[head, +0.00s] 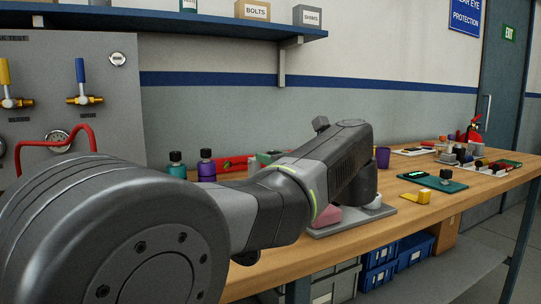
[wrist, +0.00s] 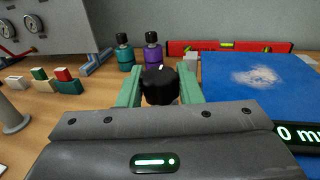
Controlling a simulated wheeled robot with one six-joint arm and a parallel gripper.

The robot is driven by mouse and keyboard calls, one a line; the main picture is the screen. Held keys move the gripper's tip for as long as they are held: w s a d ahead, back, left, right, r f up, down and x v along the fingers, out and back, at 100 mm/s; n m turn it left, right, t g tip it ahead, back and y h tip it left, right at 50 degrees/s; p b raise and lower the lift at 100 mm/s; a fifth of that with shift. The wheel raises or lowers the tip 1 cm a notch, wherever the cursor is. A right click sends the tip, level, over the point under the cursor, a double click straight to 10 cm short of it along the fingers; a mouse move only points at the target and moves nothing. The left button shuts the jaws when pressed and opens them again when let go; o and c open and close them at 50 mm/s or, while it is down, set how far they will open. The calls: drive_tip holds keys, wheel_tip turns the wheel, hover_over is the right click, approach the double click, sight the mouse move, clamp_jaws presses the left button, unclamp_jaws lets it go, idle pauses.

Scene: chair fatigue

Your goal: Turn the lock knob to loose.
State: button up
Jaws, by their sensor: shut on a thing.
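In the wrist view, the lock knob (wrist: 160,88) is a round black knob with a small white mark on its far edge. My gripper (wrist: 161,76) has its two pale green fingers on the left and right sides of the knob, shut on it. The knob's lower part is hidden behind my gripper body. I cannot read any lock or loose label around it. In the head view, my arm hides the knob and the fingers.
A teal bottle (wrist: 124,52) and a purple bottle (wrist: 153,50) stand behind the knob, beside a red level (wrist: 228,47). A blue mat (wrist: 262,95) lies right. Coloured blocks (wrist: 66,80) and a gauge panel (head: 75,95) are left. A shelf (head: 200,25) hangs above the bench.

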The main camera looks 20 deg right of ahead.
drive_tip(key=shift+f, duration=0.15)
drive_tip(key=o, duration=1)
drive_tip(key=shift+s, duration=0.1)
drive_tip(key=p+v, duration=0.4)
drive_tip(key=v, duration=0.8)
drive_tip(key=shift+s, duration=0.15)
drive_tip(key=shift+s+d, duration=0.2)
drive_tip(key=shift+s, duration=0.45)
drive_tip(key=b+x, duration=0.3)
drive_tip(key=x, duration=0.8)
drive_tip(key=shift+w+a, duration=0.1)
drive_tip(key=shift+w, duration=0.3)
drive_tip(key=shift+b+x, duration=0.45)
drive_tip(key=shift+x, duration=0.55)
